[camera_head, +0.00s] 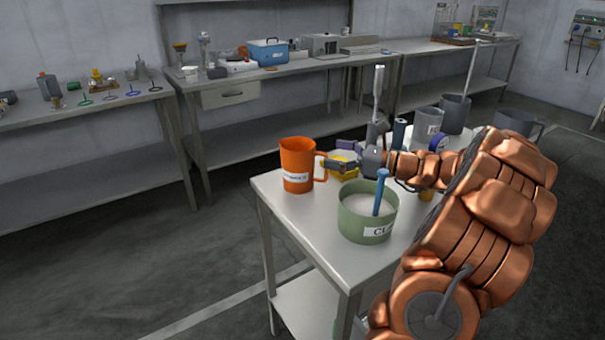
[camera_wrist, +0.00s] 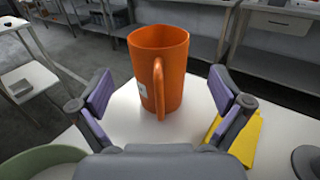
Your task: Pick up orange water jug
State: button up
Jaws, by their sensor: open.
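The orange water jug (camera_head: 297,165) stands upright at the left end of the near table in the head view, with a white label on its front. Its handle faces my gripper (camera_head: 338,158), which is just to the right of the jug. In the wrist view the jug (camera_wrist: 158,65) is centred ahead, its handle pointing toward the camera. My gripper (camera_wrist: 160,108) is open, with one purple-padded finger on each side of the handle's line. The fingers look apart from the jug; the exact gap to the handle is hard to tell.
A green tank (camera_head: 367,222) with a blue rod stands near the table's front edge. A yellow object (camera_head: 345,170) lies close by the gripper. Grey jugs (camera_head: 455,113) stand farther back. The table (camera_head: 290,210) is clear in front of the orange jug.

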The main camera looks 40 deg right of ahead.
aim_at(305, 148)
jog(key=shift+x, duration=3.9)
jog(key=c, duration=1.4)
jog(key=shift+c, duration=0.2)
